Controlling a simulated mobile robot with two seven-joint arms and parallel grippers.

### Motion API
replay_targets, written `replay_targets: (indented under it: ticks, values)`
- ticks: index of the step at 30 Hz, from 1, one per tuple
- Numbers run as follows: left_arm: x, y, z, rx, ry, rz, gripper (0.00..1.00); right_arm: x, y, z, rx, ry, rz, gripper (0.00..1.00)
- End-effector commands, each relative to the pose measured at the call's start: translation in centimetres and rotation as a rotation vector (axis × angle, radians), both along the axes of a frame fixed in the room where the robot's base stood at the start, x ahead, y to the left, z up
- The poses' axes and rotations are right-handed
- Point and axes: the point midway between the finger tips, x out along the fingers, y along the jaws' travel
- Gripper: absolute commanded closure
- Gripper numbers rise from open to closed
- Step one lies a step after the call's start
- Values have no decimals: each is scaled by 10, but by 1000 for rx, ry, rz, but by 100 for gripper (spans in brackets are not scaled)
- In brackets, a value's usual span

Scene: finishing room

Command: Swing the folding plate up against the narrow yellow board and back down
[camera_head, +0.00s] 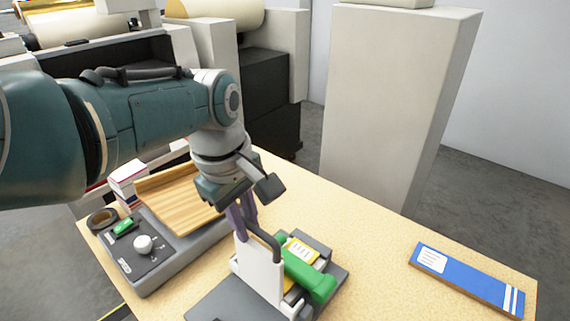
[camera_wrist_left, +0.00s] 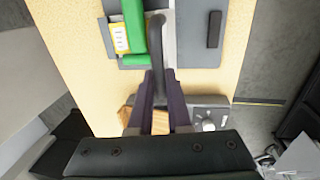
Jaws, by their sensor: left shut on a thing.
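The folding plate (camera_head: 258,274) is pale grey and stands about upright on its dark grey base (camera_head: 208,303) in the head view. Its dark bent handle (camera_head: 264,238) is at the top edge. My left gripper (camera_head: 243,222) is shut on this handle; the purple fingers also show around the handle (camera_wrist_left: 157,45) in the left wrist view (camera_wrist_left: 154,95). The narrow yellow board (camera_wrist_left: 120,27) with a white label lies beside a green bar (camera_head: 312,275), mostly hidden by the bar and plate. I cannot tell whether plate and board touch. My right gripper is out of view.
A grey machine with a white knob (camera_head: 143,244) and a wooden tray (camera_head: 182,196) stand left of the fixture. A blue board (camera_head: 467,279) lies at the right. The tabletop between is clear.

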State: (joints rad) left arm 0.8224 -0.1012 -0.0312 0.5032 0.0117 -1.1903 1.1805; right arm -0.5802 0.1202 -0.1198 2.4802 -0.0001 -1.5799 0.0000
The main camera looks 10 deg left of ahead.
Motion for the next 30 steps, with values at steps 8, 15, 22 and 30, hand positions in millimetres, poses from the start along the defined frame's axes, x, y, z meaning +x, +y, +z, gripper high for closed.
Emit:
replay_targets:
  ticks: [8,15,22,30]
  values:
    - [2,-1,2,-3,-6,0,100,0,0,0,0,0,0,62]
    - [2,-1,2,-2,-5,-1,64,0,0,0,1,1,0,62]
    - [1,-1,1,-1,-3,-1,54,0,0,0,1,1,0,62]
    - [-1,0,20,-2,-4,0,54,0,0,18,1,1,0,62]
